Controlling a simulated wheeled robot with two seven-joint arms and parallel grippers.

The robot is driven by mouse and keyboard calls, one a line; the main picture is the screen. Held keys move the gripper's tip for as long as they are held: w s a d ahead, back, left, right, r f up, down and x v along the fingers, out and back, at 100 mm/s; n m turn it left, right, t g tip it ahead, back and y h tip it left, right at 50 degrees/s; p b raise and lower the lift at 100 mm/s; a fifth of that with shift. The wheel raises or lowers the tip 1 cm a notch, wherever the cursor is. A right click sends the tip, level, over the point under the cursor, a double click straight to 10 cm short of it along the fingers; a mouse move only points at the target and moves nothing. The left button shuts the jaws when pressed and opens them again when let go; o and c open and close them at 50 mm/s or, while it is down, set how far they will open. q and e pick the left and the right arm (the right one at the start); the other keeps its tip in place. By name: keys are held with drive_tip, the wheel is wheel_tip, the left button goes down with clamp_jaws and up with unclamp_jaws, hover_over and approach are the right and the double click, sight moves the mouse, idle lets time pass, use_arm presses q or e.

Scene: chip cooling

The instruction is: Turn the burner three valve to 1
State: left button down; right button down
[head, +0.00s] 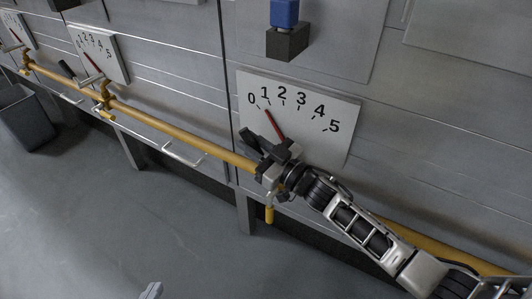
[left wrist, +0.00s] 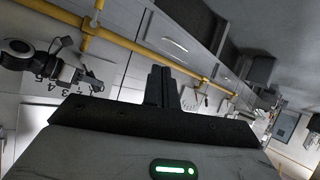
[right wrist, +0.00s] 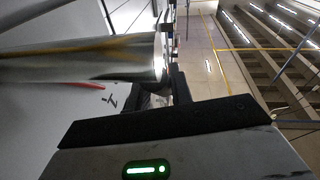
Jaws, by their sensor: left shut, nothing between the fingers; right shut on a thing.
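The burner valve's white dial plate (head: 335,122) is marked 0 to 5. Its red needle (head: 274,125) points up and left, between 0 and 1 and close to 1. My right gripper (head: 270,160) is shut on the valve handle (head: 249,139) just below the dial and hides much of it. In the right wrist view, my right fingers (right wrist: 165,95) are beside a large pale cylinder (right wrist: 80,55), with the red needle (right wrist: 78,87) behind. My left gripper (head: 152,290) barely shows at the bottom edge; its fingers (left wrist: 162,88) are together and empty in the left wrist view.
A yellow pipe (head: 180,128) runs along the front of the metal counters. Two more dials (head: 105,50) with valves stand at the upper left. A blue-topped black block (head: 287,40) is above the main dial. A dark bin (head: 25,120) stands left. The floor (head: 130,210) is clear.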

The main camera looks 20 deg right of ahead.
drive_tip(key=shift+s+d+f+t+b, duration=0.2)
drive_tip(key=shift+f+t+b, duration=0.1)
drive_tip(key=shift+t+b, duration=0.2)
drive_tip(key=shift+s+r+y, duration=0.1)
drive_tip(key=shift+r+y, duration=0.15)
drive_tip(key=shift+y, duration=0.15)
drive_tip(key=shift+s+d+r, duration=0.1)
drive_tip(key=shift+r, duration=0.2)
drive_tip(key=c, duration=1.3)
unclamp_jaws()
drive_tip(key=shift+o, duration=0.2)
